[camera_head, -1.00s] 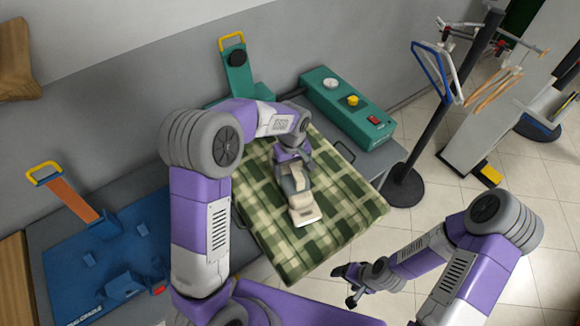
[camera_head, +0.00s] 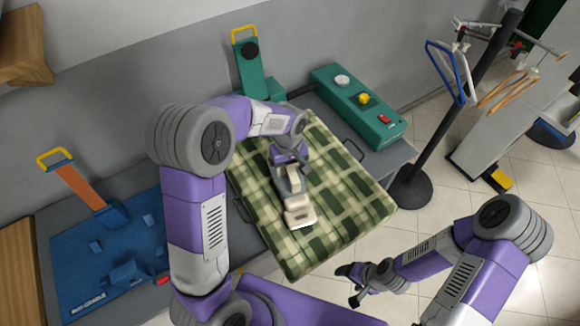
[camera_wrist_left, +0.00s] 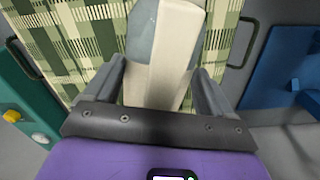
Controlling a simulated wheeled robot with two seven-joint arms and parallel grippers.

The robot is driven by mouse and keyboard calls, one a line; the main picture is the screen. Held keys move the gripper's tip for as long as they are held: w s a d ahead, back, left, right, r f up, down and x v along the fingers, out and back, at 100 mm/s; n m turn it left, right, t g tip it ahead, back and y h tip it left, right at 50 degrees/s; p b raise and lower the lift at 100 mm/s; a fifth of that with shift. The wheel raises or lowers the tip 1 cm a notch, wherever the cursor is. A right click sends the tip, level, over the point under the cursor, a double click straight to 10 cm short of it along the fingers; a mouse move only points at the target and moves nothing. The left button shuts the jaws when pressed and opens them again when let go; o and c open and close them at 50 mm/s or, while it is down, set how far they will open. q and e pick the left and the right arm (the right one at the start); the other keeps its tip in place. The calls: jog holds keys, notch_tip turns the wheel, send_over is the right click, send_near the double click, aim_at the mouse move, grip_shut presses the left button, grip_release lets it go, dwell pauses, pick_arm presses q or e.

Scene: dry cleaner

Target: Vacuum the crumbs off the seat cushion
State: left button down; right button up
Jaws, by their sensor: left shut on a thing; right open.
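The green plaid seat cushion (camera_head: 345,195) lies on the grey table, and it fills the top of the left wrist view (camera_wrist_left: 75,40). A beige and grey handheld vacuum (camera_head: 297,207) rests on or just above the cushion's middle, its wide pale nozzle towards the front edge. My left gripper (camera_head: 287,160) is shut on the vacuum; the left wrist view shows its body (camera_wrist_left: 165,50) between the two fingers. My right gripper (camera_head: 355,282) is open and empty, off the cushion's front right side above the floor. I cannot make out any crumbs.
A green control box (camera_head: 355,105) with knobs and a red switch stands behind the cushion. A green stand with a yellow handle (camera_head: 248,70) is at the back. A blue cradle base (camera_head: 85,255) lies left. A black-poled hanger rack (camera_head: 440,130) stands right.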

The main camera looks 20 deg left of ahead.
pick_arm(q)
jog(key=shift+r+p, duration=2.1)
jog(key=shift+r, duration=0.85)
jog(key=shift+r+p, duration=1.15)
jog(key=shift+r, duration=0.45)
jog(key=shift+f, duration=0.1)
